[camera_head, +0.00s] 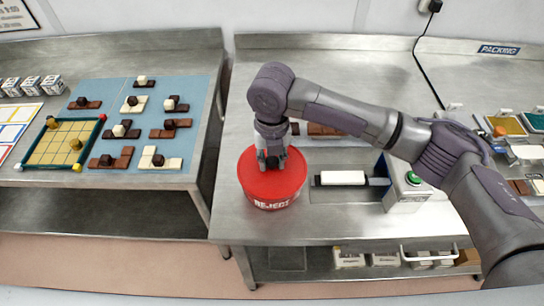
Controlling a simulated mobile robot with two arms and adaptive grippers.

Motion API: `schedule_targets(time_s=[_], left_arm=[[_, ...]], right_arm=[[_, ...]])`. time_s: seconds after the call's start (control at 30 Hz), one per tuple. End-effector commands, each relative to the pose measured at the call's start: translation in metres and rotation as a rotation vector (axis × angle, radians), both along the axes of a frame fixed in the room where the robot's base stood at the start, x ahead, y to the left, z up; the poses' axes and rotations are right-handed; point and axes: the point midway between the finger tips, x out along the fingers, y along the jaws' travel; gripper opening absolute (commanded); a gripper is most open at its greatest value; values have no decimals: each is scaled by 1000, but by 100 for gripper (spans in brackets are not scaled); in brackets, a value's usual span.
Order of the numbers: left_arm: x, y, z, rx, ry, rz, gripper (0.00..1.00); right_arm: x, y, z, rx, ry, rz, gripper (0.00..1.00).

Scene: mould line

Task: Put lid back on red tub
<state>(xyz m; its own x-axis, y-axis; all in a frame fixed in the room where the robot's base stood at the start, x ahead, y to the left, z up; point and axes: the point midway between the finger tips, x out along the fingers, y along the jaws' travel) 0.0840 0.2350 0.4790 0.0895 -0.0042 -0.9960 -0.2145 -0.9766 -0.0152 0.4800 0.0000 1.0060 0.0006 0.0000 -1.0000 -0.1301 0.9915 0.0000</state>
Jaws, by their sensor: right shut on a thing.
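The red tub (272,205), with REJECT in white on its front, stands near the left front of the middle steel table. A flat red lid (290,178) covers its top; I cannot tell whether it is fully seated or just above the rim. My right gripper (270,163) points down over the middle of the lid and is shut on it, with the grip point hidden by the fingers. My left gripper is not in view.
A small machine with a green button (412,178) and a white block (342,177) stand right of the tub. Brown pieces (325,130) lie behind. On the left table are a blue mat (118,92) with chocolate pieces and a green-framed board (47,143). A gap separates the tables.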

Motion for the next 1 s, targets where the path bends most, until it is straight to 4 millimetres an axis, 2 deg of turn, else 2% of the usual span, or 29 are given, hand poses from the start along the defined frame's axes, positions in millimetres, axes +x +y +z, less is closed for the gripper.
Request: schedule_targets(time_s=[1.0], left_arm=[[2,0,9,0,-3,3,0]], right_arm=[[0,0,1,-1,0,-1,0]])
